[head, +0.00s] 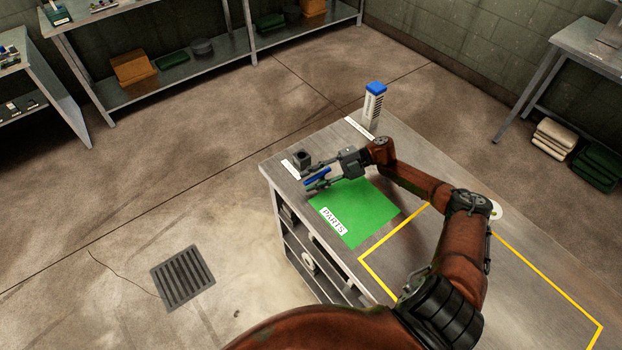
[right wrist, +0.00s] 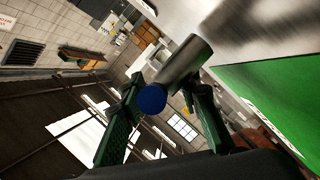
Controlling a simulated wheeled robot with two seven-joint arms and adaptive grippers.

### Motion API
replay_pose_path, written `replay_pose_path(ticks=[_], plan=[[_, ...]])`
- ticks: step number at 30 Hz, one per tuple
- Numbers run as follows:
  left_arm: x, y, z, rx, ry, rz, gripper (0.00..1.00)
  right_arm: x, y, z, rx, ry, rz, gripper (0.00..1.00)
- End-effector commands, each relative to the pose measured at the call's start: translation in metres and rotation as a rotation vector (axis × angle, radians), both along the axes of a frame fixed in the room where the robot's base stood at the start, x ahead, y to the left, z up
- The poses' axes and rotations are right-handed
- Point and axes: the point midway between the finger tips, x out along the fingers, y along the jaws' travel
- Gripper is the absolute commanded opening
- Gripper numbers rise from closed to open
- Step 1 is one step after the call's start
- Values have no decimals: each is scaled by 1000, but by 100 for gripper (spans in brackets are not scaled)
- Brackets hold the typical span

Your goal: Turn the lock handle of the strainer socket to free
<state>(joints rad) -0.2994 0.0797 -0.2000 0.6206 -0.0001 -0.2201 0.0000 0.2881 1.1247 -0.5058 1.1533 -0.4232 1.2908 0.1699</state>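A dark block with a square opening (head: 302,158), which looks like the socket, sits at the table's far left corner behind a white label. My right gripper (head: 318,175) is low over that corner, its fingers spread. A blue bar-shaped part (head: 317,177), perhaps the lock handle, shows between the fingers. In the right wrist view a grey metal cylinder (right wrist: 187,62) with a rounded blue end (right wrist: 151,99) reaches between the open fingers (right wrist: 160,88). I cannot tell whether a finger touches it. My left gripper is out of view.
A green PARTS mat (head: 357,212) lies beside the gripper. A pale upright holder with a blue top (head: 375,95) stands at the table's back edge. A yellow outline marks the right part of the tabletop (head: 400,262), partly under my right arm.

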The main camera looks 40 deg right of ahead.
Motion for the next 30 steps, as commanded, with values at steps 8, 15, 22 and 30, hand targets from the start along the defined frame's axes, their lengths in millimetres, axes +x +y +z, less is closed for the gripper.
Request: replay_pose_path(ticks=[8, 15, 22, 30], plan=[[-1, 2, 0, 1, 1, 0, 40, -5, -13, 2, -2, 3, 0, 30], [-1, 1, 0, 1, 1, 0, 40, -19, -58, 12, -2, 4, -1, 30], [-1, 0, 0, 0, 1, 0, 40, -30, -96, 21, -1, 1, -1, 30], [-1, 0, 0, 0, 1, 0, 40, -36, -111, 24, 2, 2, 1, 30]])
